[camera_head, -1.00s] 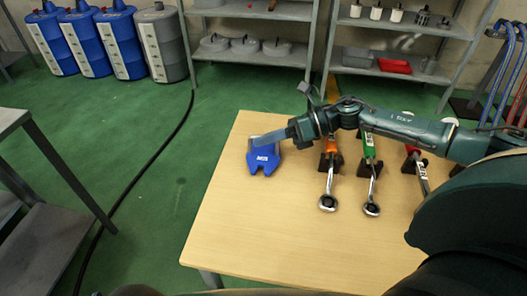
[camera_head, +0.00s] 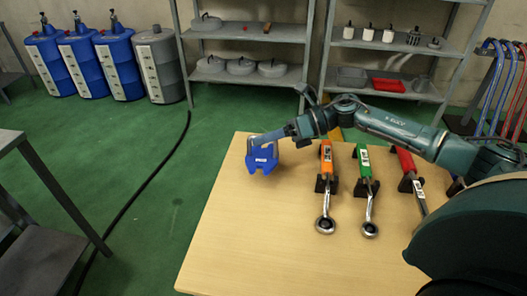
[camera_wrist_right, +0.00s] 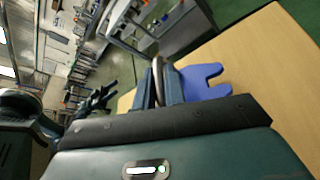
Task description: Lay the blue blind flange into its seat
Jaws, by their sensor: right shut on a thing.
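The blue blind flange (camera_head: 262,161) is a blue piece with a notched front edge and a pale label, at the back left of the wooden table in the head view. My right gripper (camera_head: 257,141) is shut on it from the right and appears to hold it a little above the tabletop. In the right wrist view the forked blue flange (camera_wrist_right: 207,84) shows just beyond the gripper fingers (camera_wrist_right: 160,84). The fingers partly hide the grip. I cannot make out a seat for the flange. My left gripper does not show in the head view.
The wooden table (camera_head: 270,255) has bare room at front and left. Orange (camera_head: 326,160), green (camera_head: 363,162) and red (camera_head: 404,163) handled wrenches rest on dark holders right of the flange. Shelves (camera_head: 245,80) and blue drums (camera_head: 82,62) stand behind; a grey bench (camera_head: 45,265) is at left.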

